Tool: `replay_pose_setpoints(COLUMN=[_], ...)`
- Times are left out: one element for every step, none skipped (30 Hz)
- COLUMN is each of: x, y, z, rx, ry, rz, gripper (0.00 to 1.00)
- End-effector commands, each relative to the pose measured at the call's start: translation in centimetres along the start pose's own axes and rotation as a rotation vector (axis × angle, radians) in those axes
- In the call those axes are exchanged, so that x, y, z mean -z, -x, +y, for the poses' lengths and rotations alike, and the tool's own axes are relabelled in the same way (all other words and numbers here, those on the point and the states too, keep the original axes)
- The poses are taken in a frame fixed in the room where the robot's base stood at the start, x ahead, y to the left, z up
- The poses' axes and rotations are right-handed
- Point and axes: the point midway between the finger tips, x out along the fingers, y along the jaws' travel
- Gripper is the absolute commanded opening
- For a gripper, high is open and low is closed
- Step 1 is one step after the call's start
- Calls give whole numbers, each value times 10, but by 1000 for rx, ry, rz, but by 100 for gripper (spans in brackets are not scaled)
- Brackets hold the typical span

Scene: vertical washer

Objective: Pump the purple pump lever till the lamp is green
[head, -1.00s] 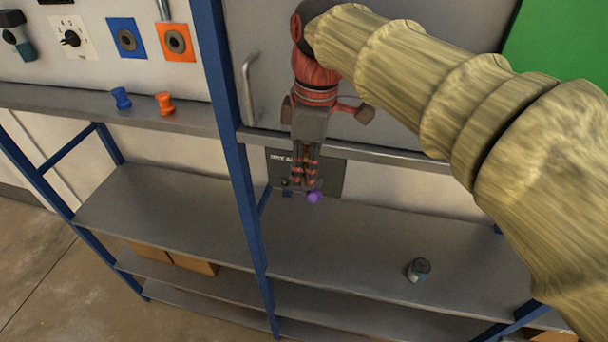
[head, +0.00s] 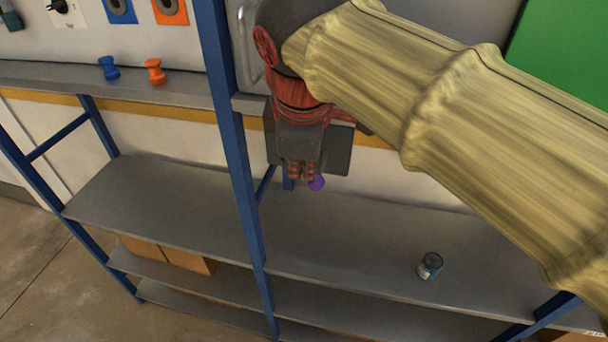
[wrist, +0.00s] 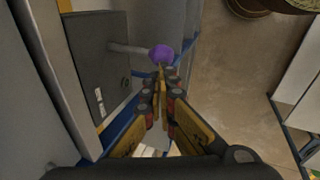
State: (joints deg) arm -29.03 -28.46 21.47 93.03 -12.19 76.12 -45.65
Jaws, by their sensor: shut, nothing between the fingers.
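The purple knob (head: 317,183) of the pump lever shows just right of and below my gripper's tips in the head view. In the wrist view the purple knob (wrist: 161,55) sits at the end of a short grey rod (wrist: 128,49) that sticks out from a dark grey pump plate (wrist: 97,65). My gripper (wrist: 163,72) is shut and empty, its tips right at the knob; I cannot tell whether they touch. In the head view my gripper (head: 302,178) points down in front of the dark plate (head: 336,152) and hides part of it.
A blue rack post (head: 232,150) stands just left of my gripper. A grey shelf (head: 350,240) with a small can (head: 430,266) lies below. Blue (head: 108,68) and orange (head: 154,71) pegs stand on the ledge at left. A metal handle (head: 247,45) is above.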

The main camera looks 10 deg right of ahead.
Motion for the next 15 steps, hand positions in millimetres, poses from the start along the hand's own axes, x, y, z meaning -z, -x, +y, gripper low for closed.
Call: replay_pose_setpoints(x=[1, 1, 0, 0, 0, 0, 0, 0, 0, 0, 0, 0, 0, -1, -1], y=[-12, -14, -16, -18, -20, -23, -24, -26, -29, -30, -32, -33, -35, -36, -38], z=[-9, -10, -12, -14, -16, -18, -19, -20, -22, -22, -24, -24, -25, -26, -27], rx=[-36, -60, -90, -112, -133, -162, -183, -204, -230, -249, -267, -291, -308, -324, -345], ry=[10, 13, 15, 17, 20, 22, 24, 26, 28, 30, 31, 33, 35, 37, 38], rz=[0, -2, -4, -7, -9, -11, -12, -14, -16, -19, -20, -22, -24, -27, -29], gripper=[0, 0, 0, 0, 0, 0, 0, 0, 0, 0, 0, 0, 0, 0, 0])
